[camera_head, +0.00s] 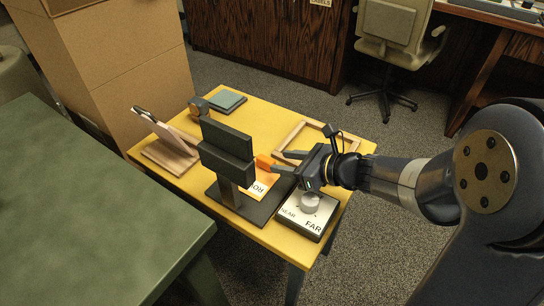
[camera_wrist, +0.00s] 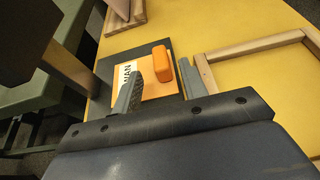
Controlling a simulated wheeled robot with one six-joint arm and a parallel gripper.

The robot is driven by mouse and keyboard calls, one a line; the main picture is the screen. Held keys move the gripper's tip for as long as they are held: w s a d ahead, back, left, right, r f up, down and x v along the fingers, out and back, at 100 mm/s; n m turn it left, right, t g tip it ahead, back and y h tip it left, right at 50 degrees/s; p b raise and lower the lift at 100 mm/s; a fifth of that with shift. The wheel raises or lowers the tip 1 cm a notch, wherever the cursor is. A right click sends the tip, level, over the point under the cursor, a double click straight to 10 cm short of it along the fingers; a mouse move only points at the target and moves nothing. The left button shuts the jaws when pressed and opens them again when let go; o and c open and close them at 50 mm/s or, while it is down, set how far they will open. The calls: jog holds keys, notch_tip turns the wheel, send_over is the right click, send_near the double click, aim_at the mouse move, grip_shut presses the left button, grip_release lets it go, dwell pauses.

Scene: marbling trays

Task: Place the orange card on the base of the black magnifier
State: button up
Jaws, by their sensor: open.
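The black magnifier (camera_head: 227,153) stands upright on the yellow table, with a flat dark base (camera_head: 239,205). The orange card (camera_head: 258,184) has a white lettered strip and a raised orange block (camera_head: 264,162). In the wrist view the card (camera_wrist: 152,89) appears to lie flat on the dark base (camera_wrist: 106,68), with base showing past its left and far edges. My gripper (camera_head: 283,162) is open, just right of the magnifier. In the wrist view its fingers (camera_wrist: 159,71) are apart on either side of the orange block (camera_wrist: 161,64), with gaps visible. Part of the card is hidden by the near finger.
A FAR-lettered box (camera_head: 313,226) with a pale knob sits below my gripper. A wooden frame (camera_head: 297,131) lies behind it. A wooden stand (camera_head: 169,157), a round brownish item (camera_head: 197,107) and a teal-topped block (camera_head: 228,99) stand farther left and back. A green table (camera_head: 90,200) is left.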

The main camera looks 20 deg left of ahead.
jog(key=p+v, duration=0.1)
jog(key=v, duration=0.5)
jog(key=shift+d, duration=0.1)
